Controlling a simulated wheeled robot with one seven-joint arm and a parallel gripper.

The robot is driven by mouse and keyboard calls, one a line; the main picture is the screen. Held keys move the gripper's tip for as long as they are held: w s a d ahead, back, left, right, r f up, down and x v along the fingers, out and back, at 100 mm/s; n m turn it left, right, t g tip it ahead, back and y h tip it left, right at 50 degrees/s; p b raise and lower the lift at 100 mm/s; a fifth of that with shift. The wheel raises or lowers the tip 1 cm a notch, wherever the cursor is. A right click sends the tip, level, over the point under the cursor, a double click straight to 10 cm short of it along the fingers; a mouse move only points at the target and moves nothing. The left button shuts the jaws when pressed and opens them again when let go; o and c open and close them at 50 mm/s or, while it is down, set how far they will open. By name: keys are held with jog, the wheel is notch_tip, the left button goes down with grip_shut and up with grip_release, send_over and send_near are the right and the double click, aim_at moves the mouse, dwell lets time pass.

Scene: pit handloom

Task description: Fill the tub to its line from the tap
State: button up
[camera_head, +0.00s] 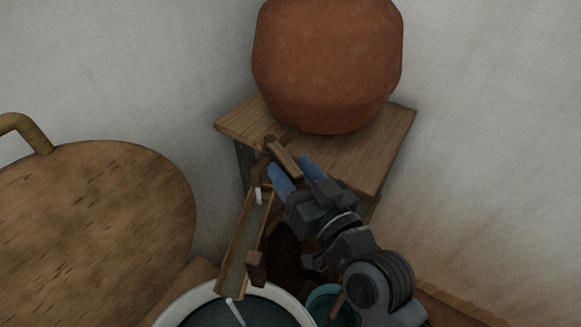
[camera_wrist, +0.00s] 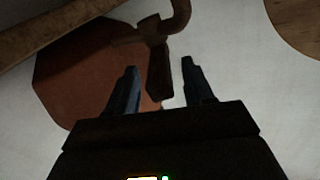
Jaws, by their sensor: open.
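The wooden tap (camera_head: 263,163) sits at the front of the stand below the clay pot; it also shows in the wrist view (camera_wrist: 155,30). Its bar-shaped handle (camera_wrist: 160,75) lies between my open fingers, with gaps visible on both sides. My gripper (camera_head: 289,164) is open, its blue fingers reaching up to the handle. A short pale stream (camera_head: 258,196) drops from the spout into a sloping wooden trough (camera_head: 240,245). Another pale stream (camera_head: 235,312) falls from the trough's lower end into the white-rimmed tub (camera_head: 287,297). Dark liquid shows inside; the tub's front is cut off and I see no line.
The large clay pot (camera_head: 328,65) stands on the wooden stand (camera_head: 390,140). A round wooden top (camera_head: 90,225) fills the left. A teal vessel (camera_head: 318,300) stands right of the tub, partly behind my arm. Walls close in behind the stand.

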jog(key=b+v, duration=0.1)
jog(key=v, duration=0.5)
jog(key=shift+s+d+b, duration=0.1)
jog(key=shift+s+b, duration=0.1)
jog(key=shift+b, duration=0.1)
dwell(1.2)
